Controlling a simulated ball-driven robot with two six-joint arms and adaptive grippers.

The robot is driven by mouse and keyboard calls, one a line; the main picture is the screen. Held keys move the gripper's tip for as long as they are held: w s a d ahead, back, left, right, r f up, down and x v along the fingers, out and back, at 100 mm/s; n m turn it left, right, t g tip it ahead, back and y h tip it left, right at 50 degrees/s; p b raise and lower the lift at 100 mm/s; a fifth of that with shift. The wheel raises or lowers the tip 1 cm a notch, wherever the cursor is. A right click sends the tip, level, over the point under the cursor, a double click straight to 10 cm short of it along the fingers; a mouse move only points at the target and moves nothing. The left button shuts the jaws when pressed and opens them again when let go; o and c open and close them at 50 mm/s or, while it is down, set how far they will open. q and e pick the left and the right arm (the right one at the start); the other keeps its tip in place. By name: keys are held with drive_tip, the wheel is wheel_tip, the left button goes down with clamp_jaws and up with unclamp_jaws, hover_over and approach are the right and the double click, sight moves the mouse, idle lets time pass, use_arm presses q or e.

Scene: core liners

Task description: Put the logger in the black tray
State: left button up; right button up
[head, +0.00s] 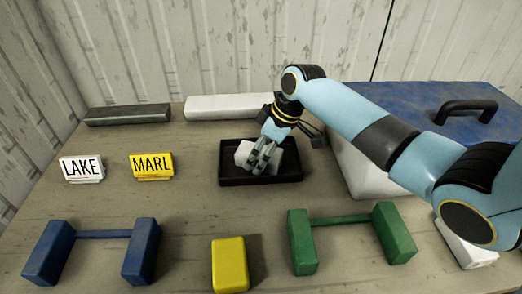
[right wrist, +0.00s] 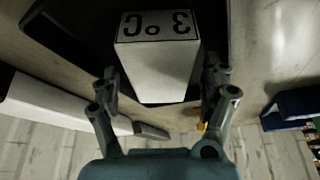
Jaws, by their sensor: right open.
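The logger (head: 243,154) is a white box in the black tray (head: 248,182), partly hidden behind my gripper in the head view. In the right wrist view the logger (right wrist: 158,63) shows "3 °C" upside down on its dark-edged face. My right gripper (head: 263,160) is over the tray at the logger. In the right wrist view its open fingers (right wrist: 162,78) stand on either side of the logger, with a gap visible on the right. Whether the logger rests fully on the tray floor is hard to tell. My left gripper is not in view.
LAKE (head: 82,168) and yellow MARL (head: 152,165) signs stand left of the tray. Blue (head: 47,252) and green (head: 302,243) cradles and a yellow block (head: 230,265) stand in front. Dark (head: 128,115) and white (head: 228,107) bars lie behind. A blue-lidded cooler (head: 420,108) is right.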

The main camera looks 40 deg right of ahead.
drive_tip(key=shift+r, duration=0.1)
drive_tip(key=v, duration=1.2)
